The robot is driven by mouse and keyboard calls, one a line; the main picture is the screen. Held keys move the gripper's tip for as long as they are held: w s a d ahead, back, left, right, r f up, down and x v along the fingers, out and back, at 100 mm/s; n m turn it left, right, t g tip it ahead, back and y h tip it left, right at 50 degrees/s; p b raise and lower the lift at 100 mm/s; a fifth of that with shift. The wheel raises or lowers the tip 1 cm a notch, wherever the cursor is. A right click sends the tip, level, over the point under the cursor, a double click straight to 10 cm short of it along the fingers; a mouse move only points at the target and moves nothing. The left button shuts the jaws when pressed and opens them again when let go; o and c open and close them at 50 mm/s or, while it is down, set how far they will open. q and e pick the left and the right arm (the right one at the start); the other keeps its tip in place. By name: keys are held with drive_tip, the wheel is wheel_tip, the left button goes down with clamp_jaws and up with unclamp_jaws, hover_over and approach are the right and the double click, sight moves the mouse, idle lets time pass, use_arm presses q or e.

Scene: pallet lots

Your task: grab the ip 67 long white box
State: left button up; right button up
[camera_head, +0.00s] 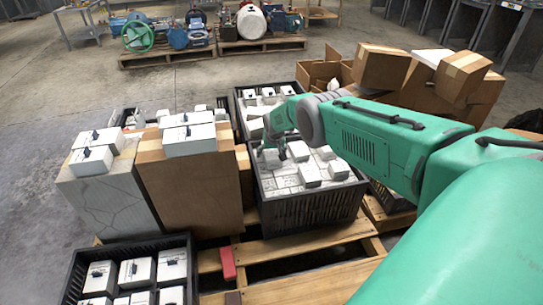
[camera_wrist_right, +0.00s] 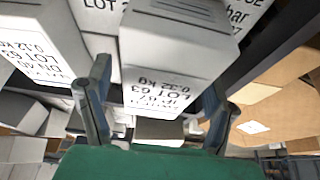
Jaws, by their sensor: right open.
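My right arm reaches over a black crate (camera_head: 312,208) filled with white boxes. My right gripper (camera_head: 272,152) is low over the crate's left side, close to the boxes. In the right wrist view the gripper (camera_wrist_right: 158,88) is open, with one finger on each side of a long white box (camera_wrist_right: 165,55). Its print is upside down and seems to read IP 67, LOT 63 and 0.32 kg. I cannot tell whether the fingers touch it. Another white box (camera_wrist_right: 38,50) with similar print lies to its left. My left gripper is not in view.
Cardboard boxes (camera_head: 382,66) are piled behind my arm. A second crate (camera_head: 240,98) stands behind, and another (camera_head: 68,290) at front left. Tall cartons (camera_head: 180,190) with white boxes on top stand left. A red block (camera_head: 228,263) lies on the wooden pallet (camera_head: 300,243).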

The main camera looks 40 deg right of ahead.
drive_tip(key=shift+c, duration=0.4)
drive_tip(key=c, duration=1.4)
drive_tip(key=shift+w, duration=0.1)
drive_tip(key=shift+c, duration=0.2)
drive_tip(key=shift+r, duration=0.15)
